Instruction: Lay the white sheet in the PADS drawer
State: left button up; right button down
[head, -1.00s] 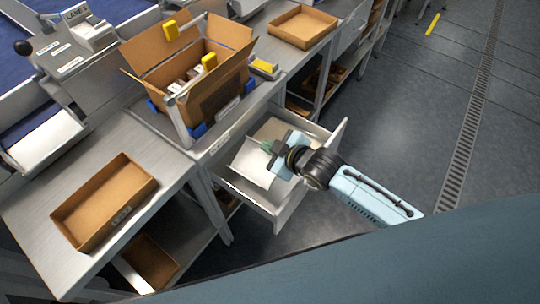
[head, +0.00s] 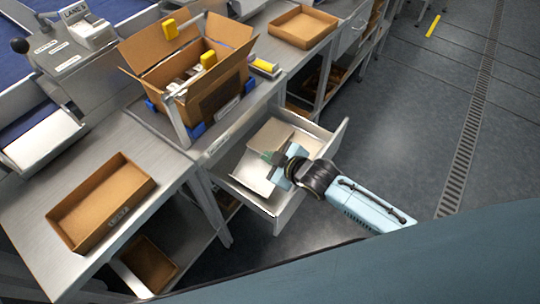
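The PADS drawer (head: 291,208) is pulled out below the bench, open at the top. The white sheet (head: 254,177) is inside the drawer's outline, toward its left front, slanting beside a paler brown-grey pad or stack (head: 270,134). My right gripper (head: 271,158) reaches in from the right, over the drawer, with its greenish fingertips at the sheet's upper right edge. The gripper body hides part of the sheet, and I cannot tell whether the fingers still grip it or whether it lies flat. My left gripper is not in view.
An open carton (head: 213,95) with white and yellow items stands on the bench above the drawer. Empty brown trays stand on the bench at the left (head: 76,232) and at the back (head: 303,26).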

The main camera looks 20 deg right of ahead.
jog(key=c, duration=1.7)
grip_release()
jog(key=shift+r, duration=0.1)
jog(key=shift+r, duration=0.35)
jog(key=p+v, duration=0.3)
jog(key=v, duration=0.9)
jog(key=shift+r, duration=0.15)
